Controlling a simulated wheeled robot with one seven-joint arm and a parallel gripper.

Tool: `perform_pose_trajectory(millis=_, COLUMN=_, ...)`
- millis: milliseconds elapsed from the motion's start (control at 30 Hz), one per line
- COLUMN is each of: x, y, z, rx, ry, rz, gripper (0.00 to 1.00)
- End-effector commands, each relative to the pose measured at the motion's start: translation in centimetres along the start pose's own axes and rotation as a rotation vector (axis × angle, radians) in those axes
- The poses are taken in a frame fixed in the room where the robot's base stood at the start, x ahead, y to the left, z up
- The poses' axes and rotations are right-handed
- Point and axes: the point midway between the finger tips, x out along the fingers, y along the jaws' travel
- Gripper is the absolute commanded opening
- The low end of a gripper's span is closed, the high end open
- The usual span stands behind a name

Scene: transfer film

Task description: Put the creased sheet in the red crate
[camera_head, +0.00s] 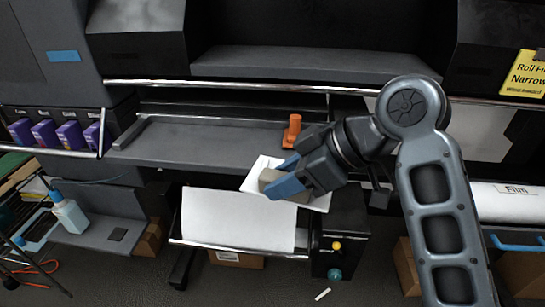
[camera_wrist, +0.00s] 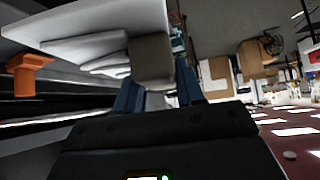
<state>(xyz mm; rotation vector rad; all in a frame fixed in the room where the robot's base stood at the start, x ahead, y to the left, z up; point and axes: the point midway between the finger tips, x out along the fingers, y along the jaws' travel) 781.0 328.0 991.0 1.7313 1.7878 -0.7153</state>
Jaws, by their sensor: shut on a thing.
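My gripper (camera_head: 285,186) has blue fingers and is shut on a grey-brown block-like part of a white folded piece, which looks like the creased sheet (camera_head: 262,168). It is held above the white roll or panel at the front of the machine. In the wrist view the sheet (camera_wrist: 95,32) shows as several white layers to the left of the grey-brown part (camera_wrist: 152,60), which sits at the blue fingertips (camera_wrist: 155,95). Part of the sheet is hidden behind the fingers in the head view. I cannot make out a red crate in either view.
An orange upright part (camera_head: 291,131) stands on the machine's dark shelf (camera_head: 200,140), close to the sheet. A metal rail (camera_head: 230,84) crosses above. The white panel (camera_head: 238,219) lies below. Purple cartridges (camera_head: 70,135) and a bottle (camera_head: 70,215) are at left; a film roll (camera_head: 515,203) is at right.

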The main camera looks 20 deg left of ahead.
Motion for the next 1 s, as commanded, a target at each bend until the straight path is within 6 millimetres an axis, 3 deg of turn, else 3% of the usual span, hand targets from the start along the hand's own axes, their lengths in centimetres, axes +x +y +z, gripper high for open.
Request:
perform_pose_trajectory(millis=267, x=0.8, y=-0.4, z=5.3, rx=0.121, ry=0.011, rz=0.11, gripper=0.02)
perform_pose_trajectory(millis=467, x=1.7, y=-1.0, z=11.9, rx=0.278, ry=0.023, rz=0.256, gripper=0.02)
perform_pose_trajectory(millis=667, x=2.7, y=-1.9, z=21.2, rx=0.494, ry=0.024, rz=0.46, gripper=0.02)
perform_pose_trajectory(millis=800, x=3.5, y=-2.8, z=29.3, rx=0.671, ry=0.01, rz=0.634, gripper=0.02)
perform_pose_trajectory(millis=1000, x=4.4, y=-4.0, z=40.0, rx=0.891, ry=-0.011, rz=0.862, gripper=0.02)
